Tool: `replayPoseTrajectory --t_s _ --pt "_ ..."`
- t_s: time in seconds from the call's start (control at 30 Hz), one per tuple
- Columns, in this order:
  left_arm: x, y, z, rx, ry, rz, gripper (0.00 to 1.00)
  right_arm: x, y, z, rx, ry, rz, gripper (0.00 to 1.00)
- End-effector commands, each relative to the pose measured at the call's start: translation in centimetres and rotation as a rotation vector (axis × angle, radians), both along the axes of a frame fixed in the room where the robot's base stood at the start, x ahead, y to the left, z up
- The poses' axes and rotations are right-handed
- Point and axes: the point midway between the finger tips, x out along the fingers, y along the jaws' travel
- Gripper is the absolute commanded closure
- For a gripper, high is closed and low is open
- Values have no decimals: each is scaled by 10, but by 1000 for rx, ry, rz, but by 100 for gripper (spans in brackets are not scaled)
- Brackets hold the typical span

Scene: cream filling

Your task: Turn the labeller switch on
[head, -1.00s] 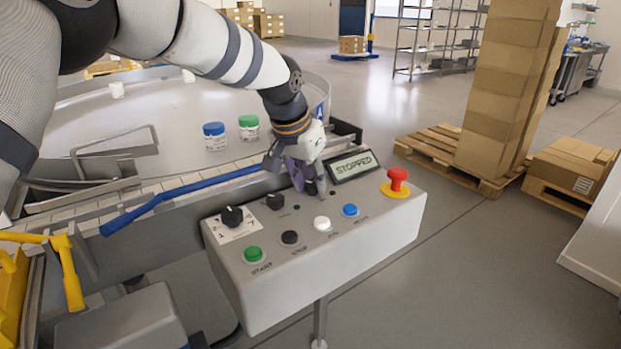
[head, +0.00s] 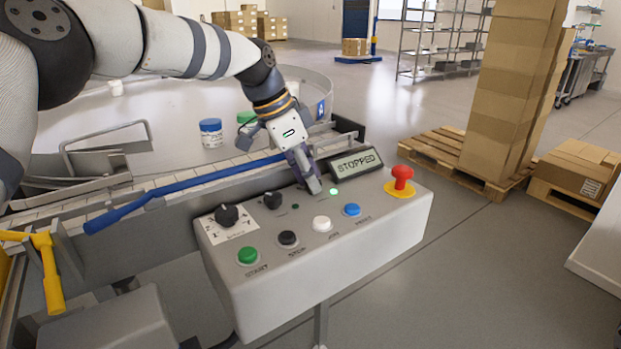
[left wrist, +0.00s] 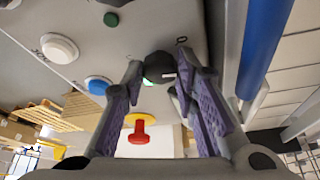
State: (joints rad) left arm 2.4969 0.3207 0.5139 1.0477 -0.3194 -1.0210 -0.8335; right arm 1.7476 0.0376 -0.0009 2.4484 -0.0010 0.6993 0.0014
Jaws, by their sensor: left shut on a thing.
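The grey control panel (head: 345,262) fills the middle of the head view. My left gripper (head: 312,180) is over its back row, in front of the display (head: 355,163), which reads STOPPED. In the left wrist view the two purple-padded fingers of my left gripper (left wrist: 166,90) are shut on a black switch knob (left wrist: 158,66), one on each side. The fingers hide this knob in the head view. A green lamp (head: 334,191) glows just right of the fingers. My right gripper is not in view.
Two other black knobs (head: 227,215) (head: 272,200) sit to the left. Green (head: 248,256), black (head: 288,239), white (head: 321,223) and blue (head: 351,210) buttons line the front. A red emergency button (head: 401,178) stands at the right. A blue rail (head: 185,188) runs behind the panel.

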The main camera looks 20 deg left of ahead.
Motion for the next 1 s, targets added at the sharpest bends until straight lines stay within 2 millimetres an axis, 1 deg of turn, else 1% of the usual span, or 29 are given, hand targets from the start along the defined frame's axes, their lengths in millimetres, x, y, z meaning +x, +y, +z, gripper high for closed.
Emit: replayPoseTrajectory --t_s 0.03,0.3,0.5,0.7,1.0 --pt "1 0 -7 -1 7 -34 100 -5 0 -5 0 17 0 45" --pt "3 1 -6 -1 5 -221 100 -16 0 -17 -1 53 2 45" --pt "3 1 -4 2 4 -309 100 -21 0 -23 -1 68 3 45" --pt "3 1 -3 2 3 -350 100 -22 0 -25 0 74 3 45" --pt "2 1 -2 2 4 -365 100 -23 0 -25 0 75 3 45"
